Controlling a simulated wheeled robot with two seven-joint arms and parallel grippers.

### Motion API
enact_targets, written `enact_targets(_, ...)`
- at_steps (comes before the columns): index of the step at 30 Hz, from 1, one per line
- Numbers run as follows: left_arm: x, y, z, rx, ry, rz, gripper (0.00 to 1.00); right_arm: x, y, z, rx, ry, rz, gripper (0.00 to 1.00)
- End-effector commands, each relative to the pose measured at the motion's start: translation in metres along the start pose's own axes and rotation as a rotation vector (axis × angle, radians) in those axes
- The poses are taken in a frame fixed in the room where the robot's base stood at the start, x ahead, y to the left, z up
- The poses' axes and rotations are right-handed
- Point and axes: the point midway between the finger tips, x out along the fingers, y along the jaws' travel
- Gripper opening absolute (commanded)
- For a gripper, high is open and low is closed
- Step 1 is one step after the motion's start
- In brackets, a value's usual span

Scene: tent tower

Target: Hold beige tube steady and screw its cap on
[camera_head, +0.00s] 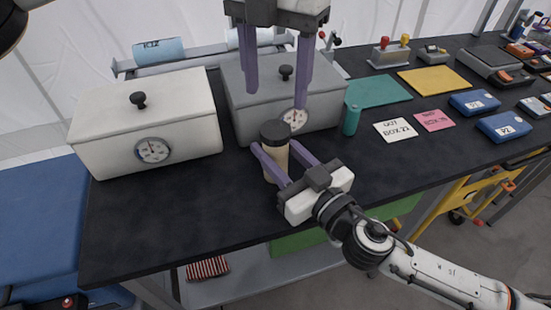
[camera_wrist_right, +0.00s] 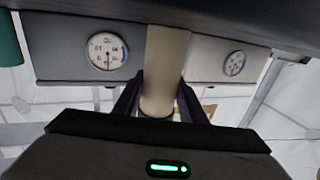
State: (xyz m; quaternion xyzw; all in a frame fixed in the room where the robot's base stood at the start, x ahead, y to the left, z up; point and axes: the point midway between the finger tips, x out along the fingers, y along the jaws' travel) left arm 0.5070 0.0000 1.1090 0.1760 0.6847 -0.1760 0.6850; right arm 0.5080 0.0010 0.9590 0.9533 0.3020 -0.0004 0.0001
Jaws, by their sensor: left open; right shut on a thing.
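The beige tube (camera_head: 275,167) stands upright on the dark table, with a dark cap (camera_head: 274,133) on its top end. My right gripper (camera_head: 272,165) is shut around the tube's body. The tube (camera_wrist_right: 163,75) also shows between the fingers of my right gripper (camera_wrist_right: 162,98) in the right wrist view; its cap is not clear there. My left gripper (camera_head: 277,92) hangs from above with its purple fingers spread wide and pointing down. It is empty, above and behind the capped tube. Whether the cap is threaded on cannot be told.
A white box with a dial (camera_head: 110,130) and a grey box with a dial (camera_head: 240,110) stand behind the tube. A green cylinder (camera_head: 351,118) stands to the right, near paper labels (camera_head: 396,130). The table's front left (camera_head: 150,220) is clear.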

Motion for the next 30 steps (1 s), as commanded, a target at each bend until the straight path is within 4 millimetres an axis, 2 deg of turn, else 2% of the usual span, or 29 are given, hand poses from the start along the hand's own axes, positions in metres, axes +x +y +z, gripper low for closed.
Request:
enact_targets(14,0.003,0.0,0.0,-0.033,0.001,0.0,0.58,0.0,0.0,0.0,0.0,0.0,0.0,0.0)
enact_targets(30,0.073,0.0,0.0,-0.033,0.001,0.0,0.58,0.0,0.0,0.0,0.0,0.0,0.0,0.0)
